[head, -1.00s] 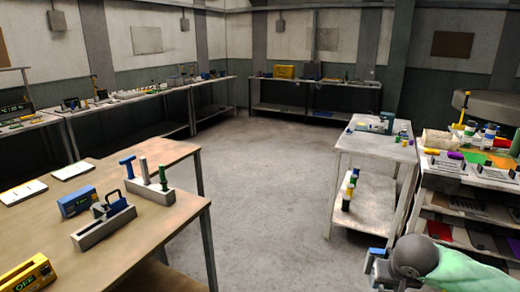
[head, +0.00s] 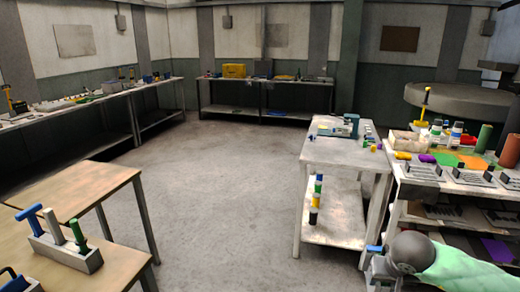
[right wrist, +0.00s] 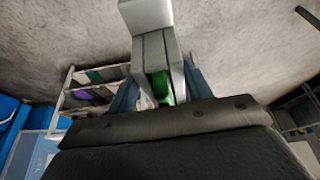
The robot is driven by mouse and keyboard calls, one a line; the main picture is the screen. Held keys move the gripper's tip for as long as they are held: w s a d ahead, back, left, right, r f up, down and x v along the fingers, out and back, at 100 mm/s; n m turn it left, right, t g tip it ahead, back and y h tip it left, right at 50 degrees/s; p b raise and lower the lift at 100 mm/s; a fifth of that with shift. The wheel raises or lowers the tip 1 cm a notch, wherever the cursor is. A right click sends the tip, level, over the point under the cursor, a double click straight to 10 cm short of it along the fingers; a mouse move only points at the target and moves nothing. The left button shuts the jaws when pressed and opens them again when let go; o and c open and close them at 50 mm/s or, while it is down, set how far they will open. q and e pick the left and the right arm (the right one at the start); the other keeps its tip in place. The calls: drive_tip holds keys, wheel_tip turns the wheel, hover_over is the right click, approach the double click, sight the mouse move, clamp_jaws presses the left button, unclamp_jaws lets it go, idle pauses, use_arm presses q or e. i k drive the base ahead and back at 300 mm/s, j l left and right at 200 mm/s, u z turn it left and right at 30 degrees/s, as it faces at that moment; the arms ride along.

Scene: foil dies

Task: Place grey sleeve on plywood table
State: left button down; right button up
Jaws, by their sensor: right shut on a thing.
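My right gripper (head: 375,262) is at the lower right of the head view, partly hidden by its own wrist, over the floor in front of the white bench. In the right wrist view, its jaws (right wrist: 160,90) are shut on a grey piece (right wrist: 153,50), which I take for the grey sleeve, with a green part showing beside it. The sleeve cannot be made out in the head view. A wood-topped table (head: 75,190), which looks like the plywood table, stands at the left, well away from the gripper. My left gripper is not in view.
A grey holder (head: 62,252) with blue, grey and green upright handles stands on the near left tabletop. A white bench (head: 345,150) and a loaded shelf rack (head: 470,180) stand at the right. Open floor (head: 220,190) lies between the tables and bench.

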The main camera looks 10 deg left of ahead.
sight(78, 187)
drive_tip(key=i+j, duration=0.15)
drive_tip(key=i, duration=0.45)
drive_tip(key=i+j, duration=0.1)
drive_tip(key=i, duration=0.5)
drive_tip(key=i+u, duration=0.4)
drive_tip(key=i, duration=0.2)
drive_tip(key=i+l+u, duration=0.2)
drive_tip(key=i+u, duration=0.2)
drive_tip(key=i, duration=0.2)
drive_tip(key=i+j+u, duration=0.15)
drive_tip(key=i+u, duration=0.55)
drive_tip(key=u, duration=0.15)
drive_tip(key=i+u, duration=0.55)
drive_tip(key=u, duration=0.25)
drive_tip(key=i+u, duration=0.15)
drive_tip(key=u, duration=0.2)
drive_tip(key=i+l+u, duration=0.1)
drive_tip(key=u, duration=0.5)
